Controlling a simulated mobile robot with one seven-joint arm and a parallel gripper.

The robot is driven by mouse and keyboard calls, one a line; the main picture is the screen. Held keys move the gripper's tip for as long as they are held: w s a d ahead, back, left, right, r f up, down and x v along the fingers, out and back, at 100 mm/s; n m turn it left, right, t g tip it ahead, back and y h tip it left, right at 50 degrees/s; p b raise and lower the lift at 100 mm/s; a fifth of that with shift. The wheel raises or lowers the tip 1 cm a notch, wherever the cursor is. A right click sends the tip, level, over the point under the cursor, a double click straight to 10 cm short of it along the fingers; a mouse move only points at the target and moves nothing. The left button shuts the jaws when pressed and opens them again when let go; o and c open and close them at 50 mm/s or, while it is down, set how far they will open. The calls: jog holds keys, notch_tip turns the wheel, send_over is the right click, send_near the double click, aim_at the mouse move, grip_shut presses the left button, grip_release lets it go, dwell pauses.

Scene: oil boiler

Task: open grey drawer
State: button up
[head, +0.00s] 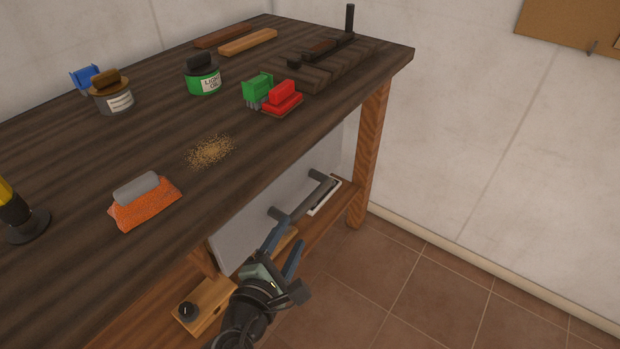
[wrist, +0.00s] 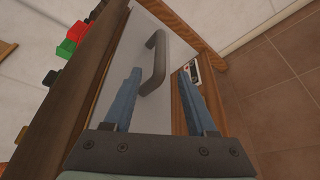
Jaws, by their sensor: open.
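The grey drawer (head: 236,240) sits under the dark wooden tabletop, and its light grey front also shows in the wrist view (wrist: 132,54). Its dark grey bar handle (head: 305,203) stands out from the front and shows in the wrist view (wrist: 154,62) beyond my fingers. My gripper (head: 283,248) is open, with its blue fingers apart and nothing seen between them. It is in front of the drawer, near the handle's near end. In the wrist view the handle lies between the lines of the two fingers (wrist: 160,88). I cannot tell whether a finger touches it.
The workbench top (head: 90,150) overhangs the drawer. On it are an orange cloth block (head: 145,205), a green oil tin (head: 203,80) and a red brush (head: 283,98). A wooden box with a black knob (head: 205,303) is on the lower shelf. Tiled floor (head: 420,290) is clear at right.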

aim_at(310, 201)
jog(key=b+x, duration=0.2)
jog(key=x, duration=1)
jog(key=shift+w+d+b, duration=0.15)
jog(key=shift+w+b, duration=0.2)
jog(key=shift+b, duration=0.05)
grip_shut()
dwell(0.8)
